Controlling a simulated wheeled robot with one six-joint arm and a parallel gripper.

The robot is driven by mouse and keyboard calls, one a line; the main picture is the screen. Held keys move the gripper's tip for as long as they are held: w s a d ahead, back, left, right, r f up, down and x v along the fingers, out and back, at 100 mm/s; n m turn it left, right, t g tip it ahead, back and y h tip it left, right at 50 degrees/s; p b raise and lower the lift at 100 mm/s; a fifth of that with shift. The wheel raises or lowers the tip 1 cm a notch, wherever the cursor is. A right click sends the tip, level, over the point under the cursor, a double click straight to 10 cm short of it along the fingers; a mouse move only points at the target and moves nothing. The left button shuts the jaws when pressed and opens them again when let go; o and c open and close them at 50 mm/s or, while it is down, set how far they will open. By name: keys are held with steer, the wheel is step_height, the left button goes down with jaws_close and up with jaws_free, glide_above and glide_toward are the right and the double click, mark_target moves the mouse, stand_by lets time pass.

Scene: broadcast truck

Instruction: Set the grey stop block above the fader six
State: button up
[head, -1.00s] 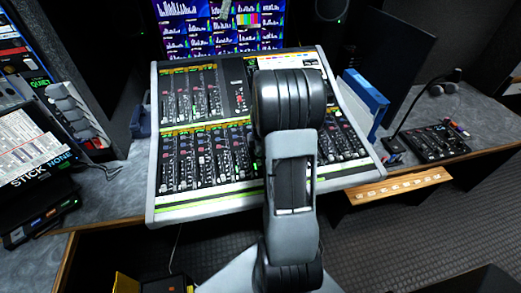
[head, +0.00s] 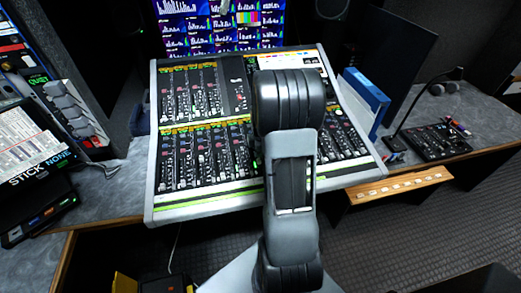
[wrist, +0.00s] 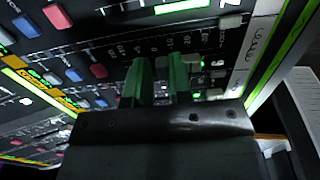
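The mixing console (head: 205,204) with several fader strips fills the middle of the head view. My arm covers part of it and hides my gripper there. In the wrist view, my gripper (wrist: 163,68) shows two green fingers close over the console face, with a narrow dark gap between them. I cannot make out the grey stop block, and I cannot tell whether something dark sits between the fingers. The cap of fader six is not clearly seen.
A wooden rail (head: 398,186) with several small pale marks or pieces juts out at the console's right front. Screens (head: 205,25) stand behind.

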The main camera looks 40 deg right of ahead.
steer(key=o, duration=0.4)
steer(key=shift+r, duration=0.1)
step_height(320, 180, up, 14)
steer(key=s, duration=0.1)
steer(key=shift+s+a+f, duration=0.25)
steer(key=shift+s+a, duration=0.1)
steer(key=shift+a, duration=0.05)
stand_by(0.5)
